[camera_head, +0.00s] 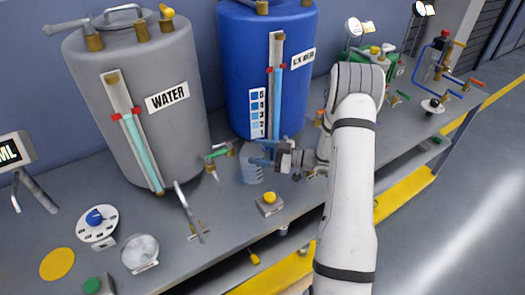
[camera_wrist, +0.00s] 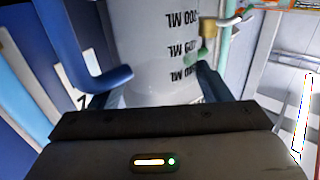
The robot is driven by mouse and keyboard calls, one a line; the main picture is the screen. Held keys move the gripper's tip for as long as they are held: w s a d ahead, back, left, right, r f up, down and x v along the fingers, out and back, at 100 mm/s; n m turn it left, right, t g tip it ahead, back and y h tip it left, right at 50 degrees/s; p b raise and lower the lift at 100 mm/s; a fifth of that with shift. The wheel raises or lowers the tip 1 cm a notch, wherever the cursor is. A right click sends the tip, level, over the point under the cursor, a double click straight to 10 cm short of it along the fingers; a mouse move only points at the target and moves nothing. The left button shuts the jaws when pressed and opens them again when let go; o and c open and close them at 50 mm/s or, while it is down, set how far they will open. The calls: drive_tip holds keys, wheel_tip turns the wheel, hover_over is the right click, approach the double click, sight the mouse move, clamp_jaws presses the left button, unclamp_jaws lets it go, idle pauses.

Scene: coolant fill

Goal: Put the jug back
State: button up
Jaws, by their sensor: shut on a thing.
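The jug (camera_head: 249,168) is clear, with measuring lines on its side. In the head view it is by the bench front of the blue tank, partly hidden by my gripper (camera_head: 270,154). The wrist view shows its pale wall (camera_wrist: 160,45) close up, with upside-down ML markings, between my fingers (camera_wrist: 160,90). My gripper is shut on the jug. I cannot tell whether the jug's base touches the bench. A flat yellow disc (camera_head: 57,264) lies bare on the bench at the lower left.
The grey WATER tank (camera_head: 150,115) and the blue tank (camera_head: 240,60) stand along the back of the bench (camera_head: 235,215). A green-handled tap (camera_head: 218,153) is just left of the jug. A yellow-button box (camera_head: 269,204), a lever (camera_head: 189,212) and a blue-knob dial (camera_head: 97,222) stand nearer the front.

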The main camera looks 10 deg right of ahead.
drive_tip(key=shift+f, duration=0.2)
drive_tip(key=o, duration=1.9)
drive_tip(key=shift+r, duration=0.15)
drive_tip(key=shift+d, duration=0.25)
drive_tip(key=b+v, duration=0.2)
drive_tip(key=v, duration=0.5)
drive_tip(key=shift+s, duration=0.2)
